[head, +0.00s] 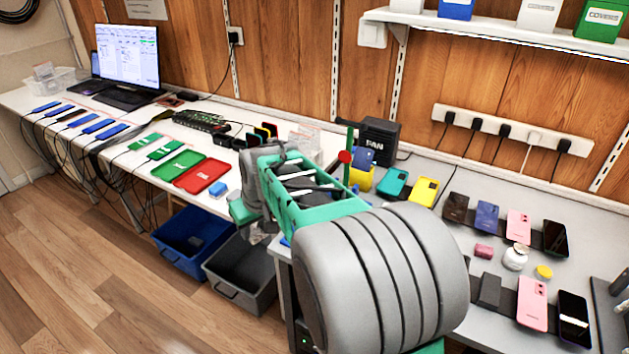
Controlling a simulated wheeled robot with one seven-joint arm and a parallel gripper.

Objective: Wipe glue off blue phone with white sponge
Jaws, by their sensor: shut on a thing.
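A dark blue phone (487,216) lies face down in the back row on the right part of the bench. No smear of glue can be made out on it at this size. Another blue phone (365,158) stands at a yellow holder (361,179) near the middle of the bench. Several blue phones (97,126) lie in a row at the far left. I cannot pick out a white sponge. My grey and green arm crosses the middle of the view, and its fingers are hidden behind its own links, so what they hold does not show.
Green tray (179,165) and red tray (202,175) lie left. Blue bin (185,246) and grey bin (235,289) stand below.

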